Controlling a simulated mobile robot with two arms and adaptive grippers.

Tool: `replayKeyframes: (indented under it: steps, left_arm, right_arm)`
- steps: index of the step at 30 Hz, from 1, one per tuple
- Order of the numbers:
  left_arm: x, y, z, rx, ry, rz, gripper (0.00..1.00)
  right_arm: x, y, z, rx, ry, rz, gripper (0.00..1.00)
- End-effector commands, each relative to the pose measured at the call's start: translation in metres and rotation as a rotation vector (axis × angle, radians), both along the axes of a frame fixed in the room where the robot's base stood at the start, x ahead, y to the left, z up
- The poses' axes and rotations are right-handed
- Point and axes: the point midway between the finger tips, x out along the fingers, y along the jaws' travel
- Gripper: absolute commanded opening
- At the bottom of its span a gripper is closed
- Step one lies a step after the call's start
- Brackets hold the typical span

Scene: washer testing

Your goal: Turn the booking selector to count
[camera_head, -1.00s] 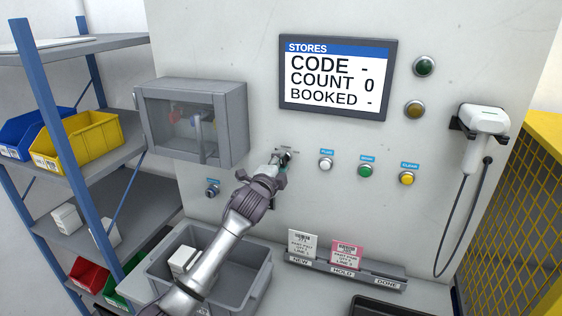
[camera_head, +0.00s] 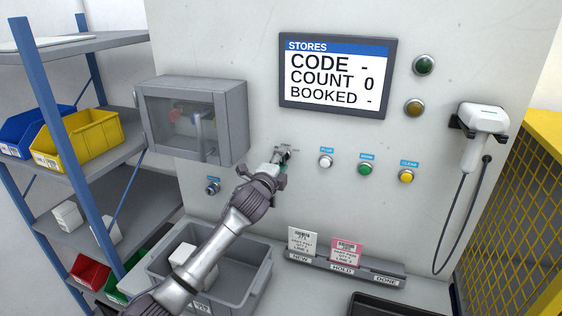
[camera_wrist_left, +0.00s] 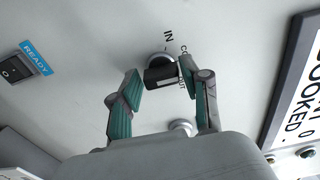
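The booking selector is a dark knob (camera_wrist_left: 160,72) on a round metal base in the left wrist view, with the words IN and COUNT and a partly covered third label around it. In the head view my gripper largely hides it. My left gripper (camera_head: 280,160) is at the selector on the panel. In the left wrist view its two green-padded fingers (camera_wrist_left: 160,88) stand apart on either side of the knob, with small gaps apparent. Which label the knob points to is unclear. The screen (camera_head: 337,78) reads CODE -, COUNT 0, BOOKED -. My right gripper is not in view.
A white button (camera_head: 326,162), a green button (camera_head: 365,169) and a yellow button (camera_head: 406,176) sit right of the selector. A clear-fronted box (camera_head: 192,120) juts out at upper left. A grey bin (camera_head: 255,285) lies below my arm. A scanner (camera_head: 484,135) hangs at right.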

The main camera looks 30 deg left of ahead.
Motion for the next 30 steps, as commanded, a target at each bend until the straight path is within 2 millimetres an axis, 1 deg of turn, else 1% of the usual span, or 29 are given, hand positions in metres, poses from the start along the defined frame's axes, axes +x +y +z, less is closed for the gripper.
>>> replayKeyframes:
  steps: [1,2,11,14,17,24,27,30]
  left_arm:
    - [0.0,0.0,0.0,0.0,0.0,0.0,0.6]
    - [0.0,0.0,0.0,0.0,0.0,0.0,0.64]
    - [-0.001,0.0,0.001,-0.001,-0.002,0.0,0.64]
    - [-0.007,-0.001,0.0,0.0,-0.001,-0.001,0.64]
    - [-0.02,-0.005,-0.001,0.001,0.0,-0.002,0.64]
    - [-0.071,-0.017,-0.001,0.002,0.001,-0.002,0.64]
    - [-0.09,-0.022,-0.001,0.001,0.001,-0.001,0.64]
    - [-0.103,-0.025,-0.001,0.0,0.0,-0.001,0.64]
  right_arm:
    - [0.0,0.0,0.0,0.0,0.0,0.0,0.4]
    - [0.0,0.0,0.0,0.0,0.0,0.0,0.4]
    - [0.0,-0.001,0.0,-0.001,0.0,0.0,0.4]
    - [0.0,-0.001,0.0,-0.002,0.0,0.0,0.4]
    - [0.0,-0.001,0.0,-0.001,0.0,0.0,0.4]
    - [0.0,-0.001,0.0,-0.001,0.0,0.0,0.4]
    - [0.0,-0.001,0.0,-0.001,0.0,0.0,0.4]
    - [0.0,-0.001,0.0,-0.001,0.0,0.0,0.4]
